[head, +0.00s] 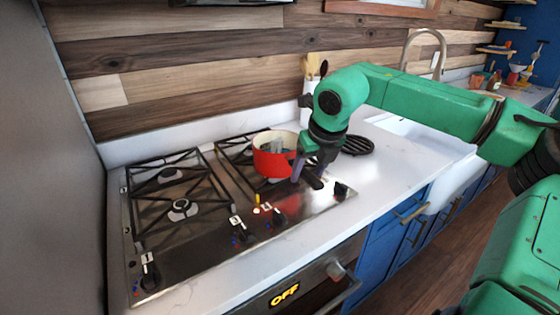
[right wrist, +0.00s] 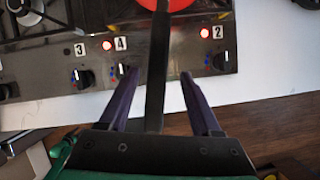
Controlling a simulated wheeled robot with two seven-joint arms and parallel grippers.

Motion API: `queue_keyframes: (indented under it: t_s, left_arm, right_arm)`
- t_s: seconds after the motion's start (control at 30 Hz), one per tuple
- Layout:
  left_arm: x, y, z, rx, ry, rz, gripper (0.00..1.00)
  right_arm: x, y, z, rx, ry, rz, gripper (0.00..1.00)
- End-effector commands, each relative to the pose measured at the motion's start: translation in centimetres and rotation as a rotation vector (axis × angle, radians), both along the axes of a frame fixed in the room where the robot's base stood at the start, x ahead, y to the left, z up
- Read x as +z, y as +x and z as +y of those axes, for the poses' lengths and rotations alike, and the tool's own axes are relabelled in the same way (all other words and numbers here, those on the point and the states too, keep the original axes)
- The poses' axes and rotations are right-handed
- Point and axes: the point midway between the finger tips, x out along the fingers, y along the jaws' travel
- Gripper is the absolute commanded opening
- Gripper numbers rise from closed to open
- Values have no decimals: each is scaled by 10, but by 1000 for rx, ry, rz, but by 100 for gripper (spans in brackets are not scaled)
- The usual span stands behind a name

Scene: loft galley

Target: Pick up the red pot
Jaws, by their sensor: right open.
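The red pot (head: 268,161) stands upright on the right-hand burners of the cooktop. It is white inside, with something greyish in it that I cannot make out. Its long dark handle (right wrist: 158,60) points toward the front edge of the cooktop. My right gripper (head: 309,174) is at the pot's right front side, pointing down. In the right wrist view its two purple fingers (right wrist: 157,85) are spread, with the handle running between them and a gap on each side. Only a bit of the pot's red side (right wrist: 168,4) shows there. My left gripper is out of view.
The cooktop (head: 200,247) has black grates and several knobs along its front. A dark round trivet (head: 357,145) lies on the white counter to the right, near the sink. A utensil holder (head: 306,112) stands behind my right wrist. The left burners are empty.

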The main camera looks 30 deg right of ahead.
Motion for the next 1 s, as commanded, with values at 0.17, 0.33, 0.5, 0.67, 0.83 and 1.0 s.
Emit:
queue_keyframes:
  t_s: [0.17,0.33,0.5,0.67,0.83,1.0]
  left_arm:
    - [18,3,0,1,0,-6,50]
    - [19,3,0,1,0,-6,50]
    - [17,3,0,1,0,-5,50]
    - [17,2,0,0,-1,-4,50]
    - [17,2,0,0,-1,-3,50]
    - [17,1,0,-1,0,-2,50]
  right_arm:
    - [-28,8,2,2,2,7,65]
    - [-48,16,-1,0,0,2,65]
    - [-49,16,-1,0,0,0,65]
    - [-48,16,-1,0,0,0,4]
    - [-48,16,-1,0,0,0,0]
    - [-48,16,-1,0,0,0,0]
